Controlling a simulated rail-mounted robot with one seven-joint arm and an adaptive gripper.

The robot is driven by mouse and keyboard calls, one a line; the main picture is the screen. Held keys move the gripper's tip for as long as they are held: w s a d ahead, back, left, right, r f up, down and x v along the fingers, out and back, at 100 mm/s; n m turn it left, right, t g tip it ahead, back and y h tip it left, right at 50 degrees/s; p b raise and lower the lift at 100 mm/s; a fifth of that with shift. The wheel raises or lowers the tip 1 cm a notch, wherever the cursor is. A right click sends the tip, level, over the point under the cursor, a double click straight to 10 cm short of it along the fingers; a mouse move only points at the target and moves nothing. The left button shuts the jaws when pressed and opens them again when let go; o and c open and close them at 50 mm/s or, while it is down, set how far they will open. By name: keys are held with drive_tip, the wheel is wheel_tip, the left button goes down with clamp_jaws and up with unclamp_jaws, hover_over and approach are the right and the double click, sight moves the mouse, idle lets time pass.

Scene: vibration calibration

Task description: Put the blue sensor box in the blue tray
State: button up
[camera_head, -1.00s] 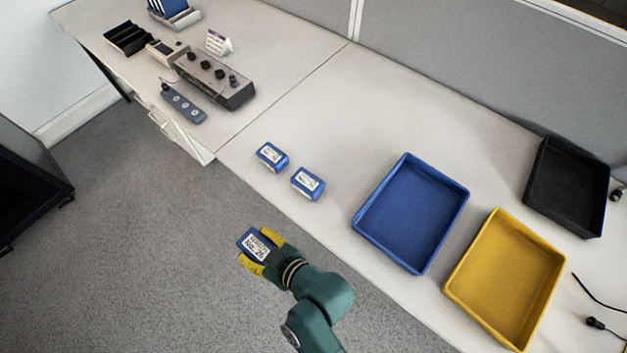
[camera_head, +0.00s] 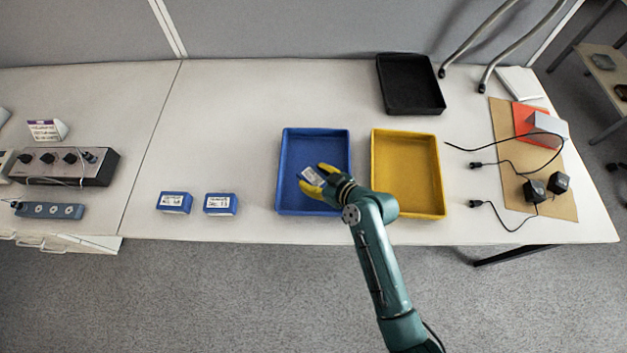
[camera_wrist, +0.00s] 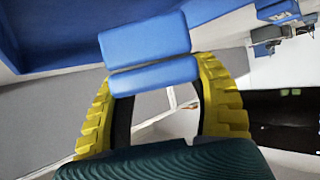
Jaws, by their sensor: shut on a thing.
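My gripper (camera_head: 319,180) has yellow fingers and is shut on a blue sensor box (camera_head: 311,177) with a white label. The held box also shows between the fingers in the wrist view (camera_wrist: 147,57). In the head view the box and fingertips are over the lower right part of the blue tray (camera_head: 300,148). I cannot tell the exact height of the box above the tray floor. No other thing shows in the blue tray. Two more blue sensor boxes, one on the left (camera_head: 174,202) and one on the right (camera_head: 220,204), sit on the table left of the tray.
A yellow tray (camera_head: 440,168) stands just right of the blue tray, under part of my arm. A black tray (camera_head: 410,84) is behind it. Cables and adapters (camera_head: 534,190) lie on the right. A control unit (camera_head: 66,166) stands on the left.

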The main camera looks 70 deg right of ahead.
sight(314, 185)
wheel_tip(314, 185, down, 6)
drive_tip(key=shift+r+b, duration=0.25)
drive_tip(key=shift+b, duration=0.45)
drive_tip(key=shift+f, duration=0.1)
drive_tip(key=shift+f, duration=0.15)
drive_tip(key=o, duration=1.3)
drive_tip(key=shift+c, duration=0.2)
drive_tip(key=shift+r, duration=0.3)
drive_tip(key=p+v, duration=0.2)
drive_tip(key=v, duration=1)
